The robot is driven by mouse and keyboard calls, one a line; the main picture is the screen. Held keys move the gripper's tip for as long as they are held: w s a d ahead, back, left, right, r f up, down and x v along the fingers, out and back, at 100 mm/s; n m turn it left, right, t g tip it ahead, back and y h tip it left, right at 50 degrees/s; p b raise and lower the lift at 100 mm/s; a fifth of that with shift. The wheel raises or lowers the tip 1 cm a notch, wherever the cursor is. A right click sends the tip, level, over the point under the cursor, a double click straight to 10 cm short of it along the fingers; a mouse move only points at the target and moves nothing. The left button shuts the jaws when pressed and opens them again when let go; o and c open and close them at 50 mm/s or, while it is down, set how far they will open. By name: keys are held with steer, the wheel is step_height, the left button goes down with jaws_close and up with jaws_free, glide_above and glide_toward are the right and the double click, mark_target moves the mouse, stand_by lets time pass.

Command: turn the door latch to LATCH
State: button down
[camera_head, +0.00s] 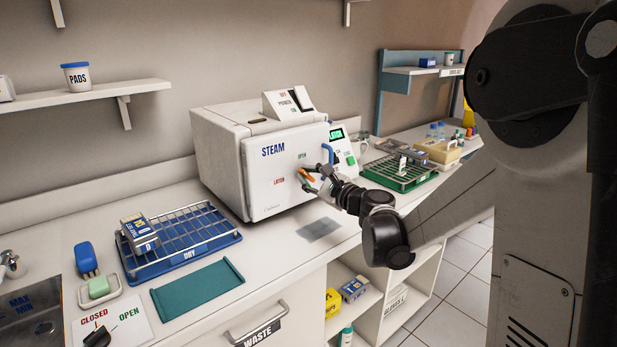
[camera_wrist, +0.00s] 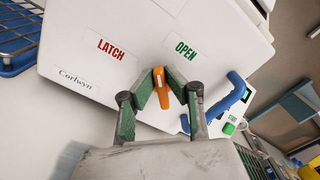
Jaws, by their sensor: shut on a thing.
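The white steam sterilizer (camera_head: 285,160) stands on the counter with its door shut. The orange door latch (camera_head: 306,174) sits on the front of the door, between the red LATCH label (camera_head: 279,182) and the green OPEN label (camera_head: 302,155). In the wrist view the latch (camera_wrist: 161,88) lies between my fingertips, with LATCH (camera_wrist: 110,49) to its upper left and OPEN (camera_wrist: 186,50) to its upper right. My gripper (camera_head: 309,179) is shut on the latch. Which label the latch points to is hard to tell.
A blue handle (camera_wrist: 229,102) is close to the right of my fingers in the wrist view. A blue rack (camera_head: 180,262) stands left of the sterilizer and a green rack (camera_head: 398,176) to its right. The counter in front of the sterilizer is mostly clear.

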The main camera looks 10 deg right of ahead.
steer(key=n, duration=0.2)
steer(key=n+b, duration=0.1)
steer(key=n, duration=0.1)
steer(key=shift+w+a+f+n, duration=0.1)
steer(key=shift+a+f+n, duration=0.1)
steer(key=shift+n, duration=0.1)
steer(key=shift+f+n+b, duration=0.2)
steer(key=shift+n+b, duration=0.25)
steer(key=shift+n, duration=1.75)
steer(key=c, duration=1.8)
jaws_free()
steer(key=shift+w+f, duration=0.1)
steer(key=shift+f, duration=0.05)
steer(key=v, duration=1.2)
